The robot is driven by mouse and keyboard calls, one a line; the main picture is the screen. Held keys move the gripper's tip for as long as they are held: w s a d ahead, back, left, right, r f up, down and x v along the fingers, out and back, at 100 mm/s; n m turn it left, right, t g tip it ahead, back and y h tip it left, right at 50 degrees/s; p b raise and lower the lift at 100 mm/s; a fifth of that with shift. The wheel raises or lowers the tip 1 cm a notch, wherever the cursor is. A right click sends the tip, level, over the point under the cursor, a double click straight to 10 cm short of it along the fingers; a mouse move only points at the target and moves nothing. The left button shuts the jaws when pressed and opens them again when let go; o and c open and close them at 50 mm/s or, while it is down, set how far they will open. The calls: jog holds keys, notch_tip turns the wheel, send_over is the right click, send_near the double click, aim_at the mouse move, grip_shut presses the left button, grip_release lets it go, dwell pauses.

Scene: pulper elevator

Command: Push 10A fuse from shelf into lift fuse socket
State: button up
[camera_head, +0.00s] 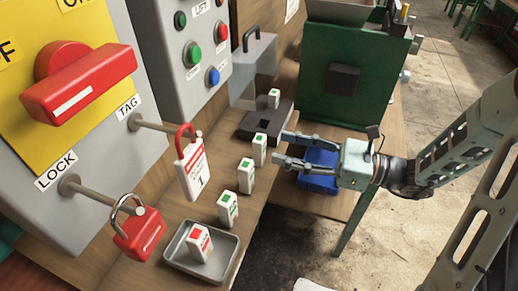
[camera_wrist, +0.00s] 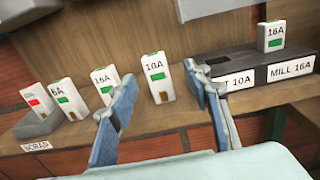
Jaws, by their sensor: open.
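The 10A fuse (camera_head: 260,150) is white with a green mark and stands upright on the wooden shelf. In the wrist view the 10A fuse (camera_wrist: 157,78) appears in the gap between my fingertips. My gripper (camera_head: 280,148) is open and empty. In the head view its tips end just to the right of the fuse, with a small gap. The dark socket block (camera_head: 252,127) lies beyond the fuse. In the wrist view the block (camera_wrist: 228,64) has a part labelled "T 10A", partly hidden by my right finger, and a part labelled "MILL 16A".
A 16A fuse (camera_wrist: 272,36) stands upright at the MILL 16A part. Two other green-marked fuses (camera_head: 246,176) (camera_head: 228,208) stand nearer on the shelf. A blue object (camera_head: 318,178) sits below my gripper.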

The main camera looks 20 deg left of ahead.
aim_at(264, 144)
jog(key=a, duration=0.5)
jog(key=shift+s+a, duration=0.15)
jog(key=shift+c, duration=0.3)
grip_shut()
jog(key=shift+r, duration=0.15)
